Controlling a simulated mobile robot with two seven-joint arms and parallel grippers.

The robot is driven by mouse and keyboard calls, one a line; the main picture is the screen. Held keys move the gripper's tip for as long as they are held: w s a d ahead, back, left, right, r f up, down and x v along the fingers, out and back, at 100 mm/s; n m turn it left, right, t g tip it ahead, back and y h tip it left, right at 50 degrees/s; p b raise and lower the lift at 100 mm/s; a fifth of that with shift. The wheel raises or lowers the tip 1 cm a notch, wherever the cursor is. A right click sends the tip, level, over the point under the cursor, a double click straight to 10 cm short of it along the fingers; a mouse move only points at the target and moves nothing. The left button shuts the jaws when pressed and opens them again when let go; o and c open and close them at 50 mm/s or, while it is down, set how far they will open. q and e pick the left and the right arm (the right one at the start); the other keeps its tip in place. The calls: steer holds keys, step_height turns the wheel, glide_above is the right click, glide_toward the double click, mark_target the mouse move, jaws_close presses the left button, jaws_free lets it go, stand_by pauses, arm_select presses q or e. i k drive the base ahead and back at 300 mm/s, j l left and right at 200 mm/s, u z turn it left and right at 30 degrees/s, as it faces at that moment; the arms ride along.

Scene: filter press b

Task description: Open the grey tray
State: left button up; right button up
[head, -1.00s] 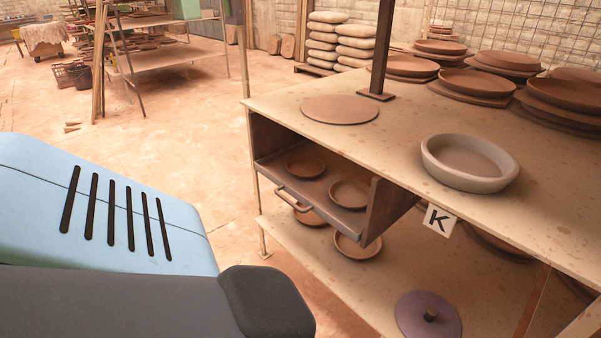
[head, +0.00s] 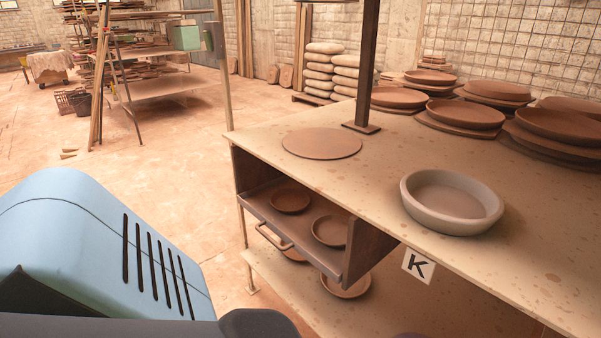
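A grey-brown tray (head: 299,248) sits like a drawer in a dark housing (head: 371,247) under the tabletop. A bar handle (head: 273,239) sticks out from its low front edge. That edge looks about level with the front of the housing's side walls. Two brown dishes lie in the tray, one at the back left (head: 290,201) and one at the right (head: 329,231). Neither gripper shows. A blue and dark part of my own arm fills the lower left, apart from the tray in the picture.
A pale round dish (head: 452,203) and a flat brown disc (head: 322,143) lie on the tabletop (head: 520,260). A dark post (head: 367,70) rises from it, with stacked brown plates (head: 458,114) behind. A K sign (head: 418,265) hangs at its edge. The floor to the left is open.

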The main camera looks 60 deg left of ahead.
mark_target(295, 230)
steer(key=i+u, duration=0.15)
steer(key=u, duration=1.8)
